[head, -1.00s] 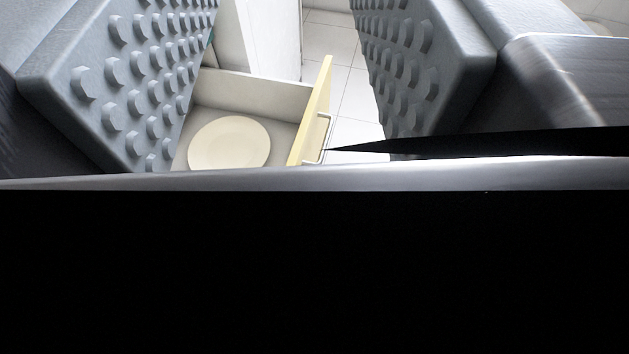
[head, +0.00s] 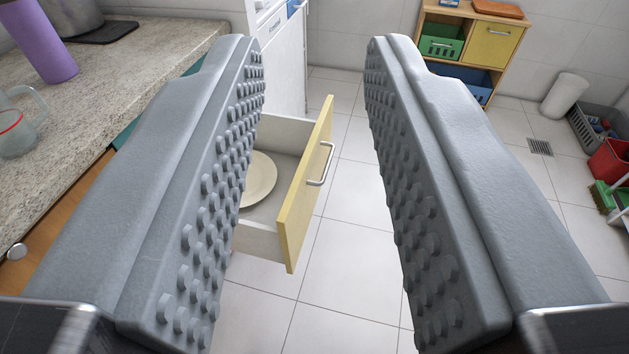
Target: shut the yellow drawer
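The yellow drawer (head: 300,195) is pulled out from the counter, with its yellow front facing right and a metal handle (head: 322,165) on it. Inside it lies a round cream plate (head: 258,180), partly hidden behind my left finger. My gripper (head: 314,60) is open and empty, its two grey studded fingers wide apart. The drawer shows between the fingers, beyond and below them. The gripper appears apart from the drawer and its handle.
A speckled counter (head: 120,75) with a purple bottle (head: 38,40) and a glass mug (head: 15,130) is at left. A wooden shelf (head: 470,55) stands at the back right. A paper roll (head: 564,97) and red bin (head: 610,160) are at right. Tiled floor right of the drawer is clear.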

